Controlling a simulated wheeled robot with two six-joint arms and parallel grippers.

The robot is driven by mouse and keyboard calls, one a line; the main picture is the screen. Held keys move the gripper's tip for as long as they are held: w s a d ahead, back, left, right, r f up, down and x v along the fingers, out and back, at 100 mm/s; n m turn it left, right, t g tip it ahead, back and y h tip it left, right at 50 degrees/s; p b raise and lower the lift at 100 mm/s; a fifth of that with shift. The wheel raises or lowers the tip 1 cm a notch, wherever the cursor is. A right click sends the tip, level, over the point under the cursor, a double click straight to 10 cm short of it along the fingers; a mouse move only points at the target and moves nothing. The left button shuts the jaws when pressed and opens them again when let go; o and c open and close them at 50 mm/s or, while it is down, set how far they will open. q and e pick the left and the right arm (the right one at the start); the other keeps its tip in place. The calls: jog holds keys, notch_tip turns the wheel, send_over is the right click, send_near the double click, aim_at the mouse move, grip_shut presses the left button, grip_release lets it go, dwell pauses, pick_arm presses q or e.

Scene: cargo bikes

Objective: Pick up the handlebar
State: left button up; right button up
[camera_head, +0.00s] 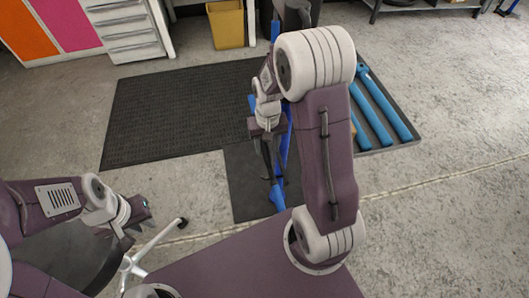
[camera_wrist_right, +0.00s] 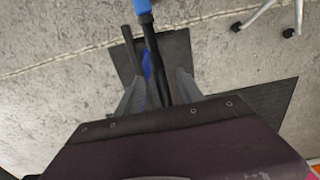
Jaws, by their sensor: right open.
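The handlebar appears to be the black bar with a blue end (camera_wrist_right: 151,40) in the right wrist view. It runs lengthwise between the two grey fingers of my right gripper (camera_wrist_right: 160,78), which are open and apart on either side of it. I cannot tell whether either finger touches it. In the head view a blue end piece (camera_head: 277,196) shows below my right gripper (camera_head: 270,160), over a dark mat; my right arm hides much of this area. My left gripper (camera_head: 138,215) is at the lower left, away from the handlebar, its fingers unclear.
A black mat (camera_head: 160,115) lies at the left and a smaller dark mat (camera_head: 245,190) under the blue parts. A grey tray (camera_head: 408,118) with blue tubes is at the right. A yellow bin (camera_head: 227,25) and drawers (camera_head: 128,30) stand behind.

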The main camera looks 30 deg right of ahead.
aim_at(269, 162)
notch_tip(269, 162, down, 4)
jog(key=shift+r+b, duration=0.1)
jog(key=shift+b, duration=0.85)
jog(key=f+b, duration=0.2)
jog(key=f, duration=0.1)
jog(key=f+b, duration=0.1)
jog(key=f, duration=0.1)
jog(key=shift+s+d, duration=0.25)
jog(key=shift+s, duration=0.15)
jog(key=shift+f, duration=0.15)
grip_shut()
jog(key=shift+w, duration=0.1)
